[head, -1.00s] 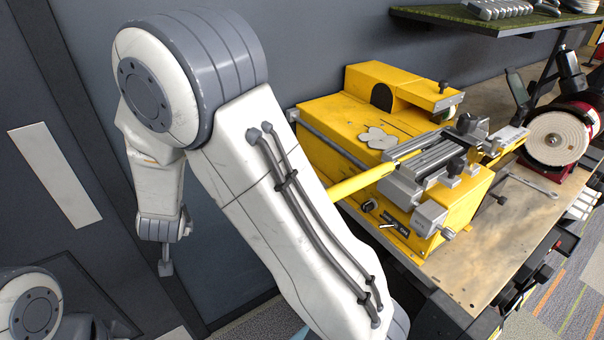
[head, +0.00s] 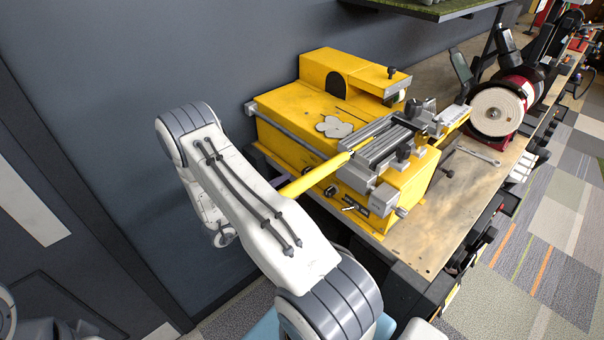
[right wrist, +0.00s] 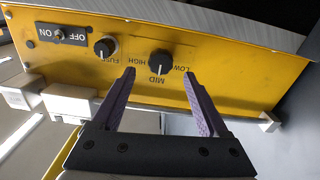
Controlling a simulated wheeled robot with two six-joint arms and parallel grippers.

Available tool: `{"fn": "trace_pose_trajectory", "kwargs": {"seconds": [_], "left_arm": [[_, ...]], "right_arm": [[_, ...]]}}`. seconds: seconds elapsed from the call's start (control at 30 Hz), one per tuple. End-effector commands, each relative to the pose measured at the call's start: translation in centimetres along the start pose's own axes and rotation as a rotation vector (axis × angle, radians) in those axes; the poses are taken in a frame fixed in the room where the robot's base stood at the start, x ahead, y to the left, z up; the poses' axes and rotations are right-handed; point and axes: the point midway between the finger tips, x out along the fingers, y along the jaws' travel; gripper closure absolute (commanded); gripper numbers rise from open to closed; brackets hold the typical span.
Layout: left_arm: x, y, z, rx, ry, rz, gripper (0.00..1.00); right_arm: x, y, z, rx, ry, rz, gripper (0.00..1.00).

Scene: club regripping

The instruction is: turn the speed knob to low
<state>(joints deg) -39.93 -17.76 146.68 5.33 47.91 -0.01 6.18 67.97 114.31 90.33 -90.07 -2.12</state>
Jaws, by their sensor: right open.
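The speed knob (right wrist: 160,63) is a round black knob with a white pointer line on a yellow panel, upside down in the right wrist view. LOW, HIGH and MID are printed around it. Its pointer appears turned towards MID. My right gripper (right wrist: 158,76) is open, its purple-padded fingers reaching towards the panel with their tips on either side of the knob, seemingly just short of it. I cannot tell whether they touch. In the head view, my right arm hides its gripper and the knob from sight. My left gripper is not in view.
A fuse knob (right wrist: 105,47) and an ON/OFF switch (right wrist: 60,37) sit beside the speed knob. A buffing wheel (head: 497,111) and wrench (head: 480,152) are on the bench (head: 440,215).

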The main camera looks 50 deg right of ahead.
Motion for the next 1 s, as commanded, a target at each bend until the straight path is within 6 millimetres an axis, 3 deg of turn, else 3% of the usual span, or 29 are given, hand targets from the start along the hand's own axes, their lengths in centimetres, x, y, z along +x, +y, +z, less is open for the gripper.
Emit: {"fn": "trace_pose_trajectory", "kwargs": {"seconds": [0.1,0.3,0.63,0.67,0.8,0.87,1.0], "left_arm": [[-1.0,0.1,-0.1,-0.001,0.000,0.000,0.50],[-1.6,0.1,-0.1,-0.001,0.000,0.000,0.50],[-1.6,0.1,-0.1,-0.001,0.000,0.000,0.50],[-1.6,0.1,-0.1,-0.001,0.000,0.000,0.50],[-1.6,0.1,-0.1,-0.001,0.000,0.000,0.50],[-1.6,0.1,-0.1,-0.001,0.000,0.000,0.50],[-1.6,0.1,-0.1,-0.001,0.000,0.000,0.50]], "right_arm": [[2.2,0.1,-0.3,0.001,-0.001,0.004,0.23],[4.3,0.0,-0.1,0.001,-0.001,0.000,0.23],[4.7,-0.1,0.0,0.001,-0.001,-0.003,0.23],[4.7,-0.1,0.0,0.001,-0.001,-0.003,0.27],[4.7,-0.1,0.0,0.001,-0.001,-0.003,0.80],[4.7,-0.1,0.0,0.001,-0.001,-0.003,1.00],[4.7,-0.1,0.0,-0.002,-0.001,-0.003,1.00]]}}
